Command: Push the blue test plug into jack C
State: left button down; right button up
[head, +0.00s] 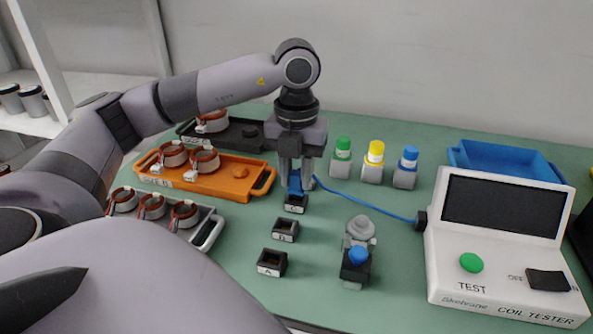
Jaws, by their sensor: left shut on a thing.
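My left gripper (295,172) points straight down and is shut on the blue test plug (295,186). The plug is at jack C (295,206), a small black block with a white label. The plug's lower end meets the top of the jack in this view; I cannot tell how deep it sits. A blue cable (365,203) runs from the plug to the side of the white coil tester (498,250). Jack B (285,230) and jack A (272,262) stand nearer in the same row, both empty. My right gripper is out of view.
An orange tray (262,181), a black tray (250,147) and a grey tray (208,232) with copper coils lie left. Green (343,149), yellow (375,155) and blue-capped (408,160) bottles stand behind. A blue bin (490,155) lies back right.

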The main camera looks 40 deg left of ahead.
pick_arm(q)
jog(key=shift+f+b, duration=0.5)
jog(key=shift+f, duration=0.3)
dwell(0.4)
jog(key=c, duration=0.8)
grip_release()
notch_tip(320, 180, up, 7)
jog(key=shift+r+p, duration=0.1)
jog(key=shift+p, duration=0.4)
jog(key=shift+s, duration=0.1)
